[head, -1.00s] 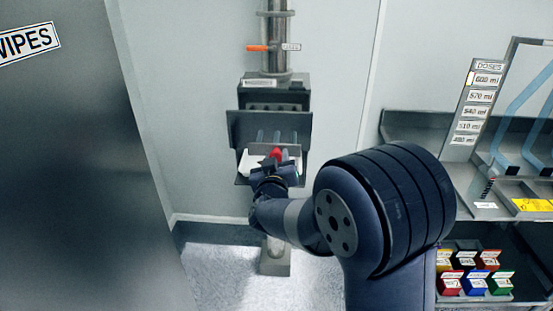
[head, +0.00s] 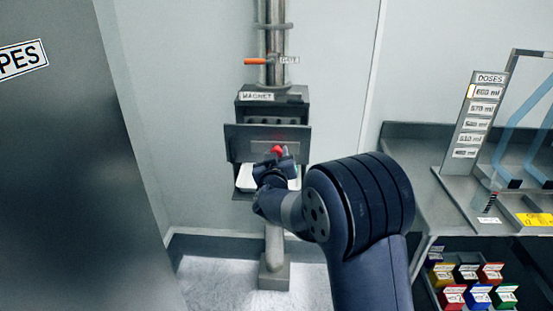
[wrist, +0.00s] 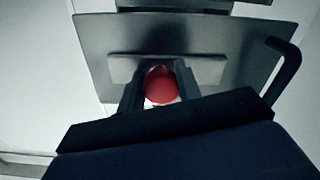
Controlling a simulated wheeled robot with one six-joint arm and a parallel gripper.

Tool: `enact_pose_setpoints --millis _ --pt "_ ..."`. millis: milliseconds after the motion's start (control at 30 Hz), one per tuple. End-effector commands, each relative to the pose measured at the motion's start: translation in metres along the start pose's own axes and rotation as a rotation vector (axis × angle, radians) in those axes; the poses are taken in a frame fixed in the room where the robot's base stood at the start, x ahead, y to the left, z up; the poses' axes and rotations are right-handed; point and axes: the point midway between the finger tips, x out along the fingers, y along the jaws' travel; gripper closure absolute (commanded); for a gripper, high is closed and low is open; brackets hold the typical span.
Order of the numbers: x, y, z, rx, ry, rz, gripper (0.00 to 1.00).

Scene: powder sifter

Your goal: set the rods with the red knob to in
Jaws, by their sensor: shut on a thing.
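The red knob (head: 278,150) shows just above my gripper (head: 273,163) in the head view, at the front of the grey magnet housing (head: 268,142). In the wrist view the red knob (wrist: 160,86) sits between the two dark fingers of my gripper (wrist: 158,88), which is shut on it. A grey plate (wrist: 208,70) lies right behind the knob, close to the wide dark front panel (wrist: 235,45). The rods do not show now; the panel and plate hide that area.
A white tray (head: 246,178) sits under the housing. An orange-handled valve (head: 256,61) is on the pipe above. A bench with a doses board (head: 478,115) and several coloured boxes (head: 480,296) stand at the right. A dark cabinet (head: 60,170) is at the left.

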Motion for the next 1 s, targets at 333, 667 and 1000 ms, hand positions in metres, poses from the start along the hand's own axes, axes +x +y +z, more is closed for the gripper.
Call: enact_pose_setpoints --millis 333,667,1000 --pt "0.000 0.000 0.000 -0.001 0.000 -0.001 0.56" --pt "-0.001 0.000 0.000 0.000 0.000 -0.001 0.45" --pt "-0.037 -0.001 0.000 0.000 0.000 -0.003 0.45"
